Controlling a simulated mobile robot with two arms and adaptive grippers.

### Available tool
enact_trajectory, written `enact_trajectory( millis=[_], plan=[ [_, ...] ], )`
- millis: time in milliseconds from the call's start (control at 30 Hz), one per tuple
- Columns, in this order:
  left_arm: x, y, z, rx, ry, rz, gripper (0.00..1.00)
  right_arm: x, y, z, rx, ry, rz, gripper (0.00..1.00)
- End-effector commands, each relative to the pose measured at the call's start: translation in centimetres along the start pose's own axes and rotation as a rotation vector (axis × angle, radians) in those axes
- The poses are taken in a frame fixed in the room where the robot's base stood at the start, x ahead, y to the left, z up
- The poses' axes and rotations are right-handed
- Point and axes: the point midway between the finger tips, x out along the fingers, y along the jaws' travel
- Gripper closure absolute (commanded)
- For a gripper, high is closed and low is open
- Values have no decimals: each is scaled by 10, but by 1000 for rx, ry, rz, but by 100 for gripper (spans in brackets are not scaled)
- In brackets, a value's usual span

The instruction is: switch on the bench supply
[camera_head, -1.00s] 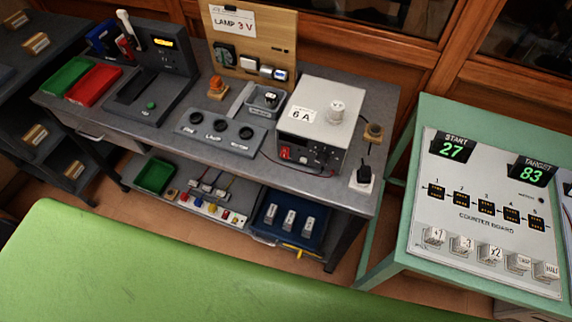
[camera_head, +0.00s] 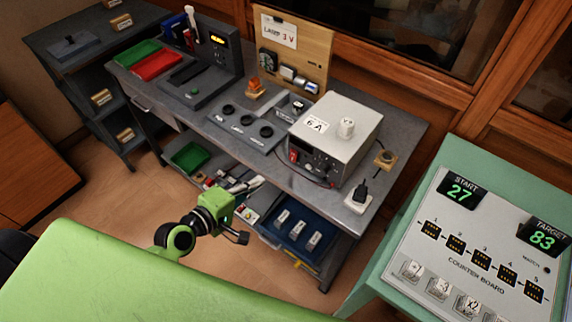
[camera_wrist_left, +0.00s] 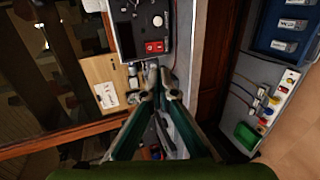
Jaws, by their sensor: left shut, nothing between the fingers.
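The bench supply (camera_head: 350,127) is a pale grey box with a "6 A" label and a white knob on top, standing on the right part of the grey bench. A red switch (camera_head: 293,155) is on its front; the switch also shows in the left wrist view (camera_wrist_left: 155,47). My left gripper (camera_head: 256,183) is shut and empty, in front of the bench and left of the supply, apart from it. In the left wrist view, its fingertips (camera_wrist_left: 152,75) appear just below the switch. My right gripper is not in view.
A panel with several dark knobs (camera_head: 242,129) lies left of the supply. A black plug on a white block (camera_head: 359,196) stands at its right. A lower shelf holds a blue tray (camera_head: 270,236). The counter board (camera_head: 470,245) is at the right.

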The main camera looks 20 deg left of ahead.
Motion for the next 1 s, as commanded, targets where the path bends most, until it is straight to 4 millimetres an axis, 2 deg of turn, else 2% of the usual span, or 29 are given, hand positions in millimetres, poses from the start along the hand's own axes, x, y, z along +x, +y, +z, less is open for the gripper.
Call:
enact_trajectory(
  millis=[167, 333, 800, 1000],
  plan=[
    [1, 0, 0, 2, 0, -1, 100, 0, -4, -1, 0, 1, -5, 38],
    [15, 1, 0, 2, 1, 0, 100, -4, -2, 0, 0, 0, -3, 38],
    [110, 0, 0, 3, 0, -1, 100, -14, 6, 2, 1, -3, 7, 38],
    [134, -1, 0, 3, 0, -2, 100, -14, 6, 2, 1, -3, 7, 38]
  ],
)
